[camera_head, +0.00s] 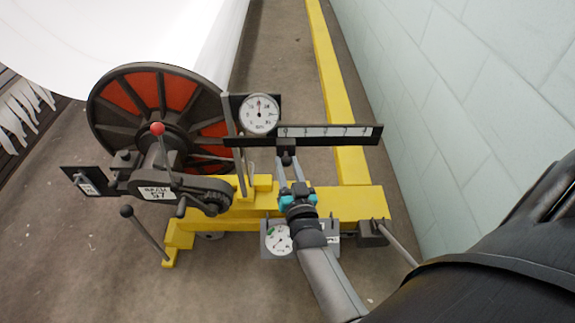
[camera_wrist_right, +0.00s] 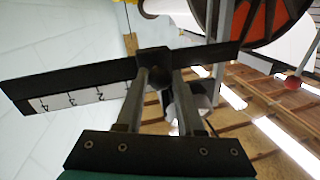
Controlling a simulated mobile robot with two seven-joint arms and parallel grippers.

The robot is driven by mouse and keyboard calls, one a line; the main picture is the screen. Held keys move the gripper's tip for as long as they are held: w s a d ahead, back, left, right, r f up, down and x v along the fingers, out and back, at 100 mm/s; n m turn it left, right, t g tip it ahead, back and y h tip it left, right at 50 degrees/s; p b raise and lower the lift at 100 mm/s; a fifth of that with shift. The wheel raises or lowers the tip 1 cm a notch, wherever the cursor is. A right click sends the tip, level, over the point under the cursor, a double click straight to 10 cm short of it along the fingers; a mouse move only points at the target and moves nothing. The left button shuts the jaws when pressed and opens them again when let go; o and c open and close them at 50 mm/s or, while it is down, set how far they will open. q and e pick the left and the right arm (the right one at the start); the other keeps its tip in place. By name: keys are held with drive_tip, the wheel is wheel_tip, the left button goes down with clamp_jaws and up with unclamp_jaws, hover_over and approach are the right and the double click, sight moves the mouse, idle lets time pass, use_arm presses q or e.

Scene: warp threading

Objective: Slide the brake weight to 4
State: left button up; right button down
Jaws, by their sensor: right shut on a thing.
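The brake weight (camera_head: 287,145) is a small dark block with a round knob on the black beam (camera_head: 350,141). The beam carries a white scale strip numbered up to 4 at its right end. The weight sits near the 0 end, left of the higher numbers. My right gripper (camera_head: 290,167) reaches up from below and is shut on the weight's knob. In the right wrist view both fingers (camera_wrist_right: 166,80) close around the knob under the weight (camera_wrist_right: 155,61), and the scale's 4, 3 and 2 show to its left. My left gripper is out of view.
A round dial (camera_head: 260,115) stands behind the beam's left part. A black and orange wheel (camera_head: 160,105) and a red-knobbed lever (camera_head: 157,129) are to the left. Another dial (camera_head: 278,240) is low beside my right wrist. A pale block wall (camera_head: 465,110) runs along the right.

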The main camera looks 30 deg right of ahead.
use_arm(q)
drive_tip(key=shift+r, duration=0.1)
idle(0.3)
use_arm(e)
drive_tip(key=shift+s+d, duration=0.1)
drive_tip(key=shift+d, duration=0.15)
use_arm(q)
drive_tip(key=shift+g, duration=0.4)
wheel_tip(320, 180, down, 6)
drive_tip(key=p, duration=0.2)
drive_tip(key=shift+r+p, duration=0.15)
drive_tip(key=shift+p, duration=0.15)
use_arm(e)
drive_tip(key=s+d, duration=0.5)
drive_tip(key=d, duration=0.3)
drive_tip(key=s+d, duration=0.5)
drive_tip(key=d, duration=0.4)
drive_tip(key=shift+s, duration=0.15)
drive_tip(key=shift+d+r, duration=0.1)
drive_tip(key=shift+d, duration=0.05)
drive_tip(key=c, duration=0.7)
unclamp_jaws()
drive_tip(key=shift+s, duration=0.1)
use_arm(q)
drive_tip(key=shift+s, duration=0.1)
use_arm(e)
drive_tip(key=shift+o, duration=0.8)
